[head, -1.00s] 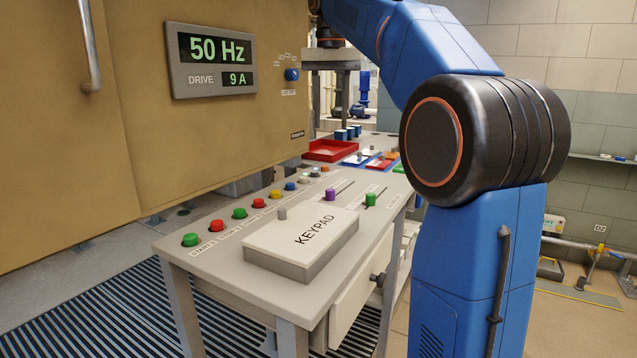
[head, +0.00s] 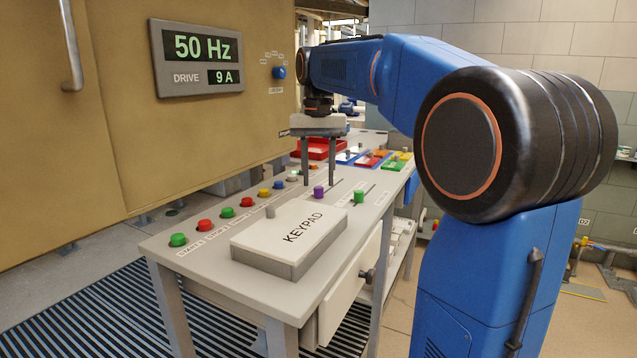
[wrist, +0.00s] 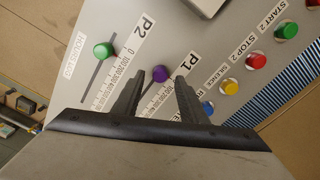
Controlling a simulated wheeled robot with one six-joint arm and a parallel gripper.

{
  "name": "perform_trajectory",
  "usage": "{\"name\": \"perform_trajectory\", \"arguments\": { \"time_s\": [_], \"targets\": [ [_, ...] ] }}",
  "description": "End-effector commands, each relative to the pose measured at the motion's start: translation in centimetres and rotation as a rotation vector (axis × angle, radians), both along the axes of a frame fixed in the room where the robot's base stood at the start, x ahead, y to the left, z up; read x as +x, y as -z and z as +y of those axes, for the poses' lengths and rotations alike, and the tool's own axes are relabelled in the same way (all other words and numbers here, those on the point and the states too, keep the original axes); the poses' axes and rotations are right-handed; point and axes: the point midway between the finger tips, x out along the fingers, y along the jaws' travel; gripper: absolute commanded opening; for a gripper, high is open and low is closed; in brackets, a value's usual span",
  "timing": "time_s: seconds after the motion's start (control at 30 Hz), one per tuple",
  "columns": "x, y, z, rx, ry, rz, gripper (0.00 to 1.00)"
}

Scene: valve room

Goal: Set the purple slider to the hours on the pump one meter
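The purple slider (head: 319,192) stands on the sloping desk top, just right of the row of push buttons. In the wrist view the purple slider (wrist: 160,74) sits at the P1 end of its scale, whose marks are partly hidden by my fingers. My gripper (head: 319,184) is pointed down behind and above it. In the wrist view my gripper (wrist: 157,80) is open, its fingers on either side of the purple knob with gaps. The hours meter of pump one is not seen; a display (head: 197,58) reads 50 Hz, DRIVE 9 A.
A green slider (head: 359,197), labelled P2 in the wrist view, stands right of the purple one. A covered keypad box (head: 290,240) is in front. Several coloured buttons line the left edge. A red tray (head: 318,150) lies behind. A tan cabinet (head: 200,130) borders the left.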

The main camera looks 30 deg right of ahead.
Motion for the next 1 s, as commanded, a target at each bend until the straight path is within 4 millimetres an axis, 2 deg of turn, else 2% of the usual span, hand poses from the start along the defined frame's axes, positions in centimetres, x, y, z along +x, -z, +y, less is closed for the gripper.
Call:
{"name": "perform_trajectory", "arguments": {
  "time_s": [0.2,0.57,0.7,0.73,1.0],
  "targets": [
    [0.0,1.9,0.0,0.0,0.0,0.0,0.39],
    [0.0,2.2,0.0,0.0,0.0,0.0,0.39],
    [0.0,2.2,0.0,0.0,0.0,0.0,0.05],
    [0.0,2.2,0.0,0.0,0.0,0.0,0.0],
    [0.5,2.2,-0.7,0.0,0.001,0.001,0.0]
  ]
}}
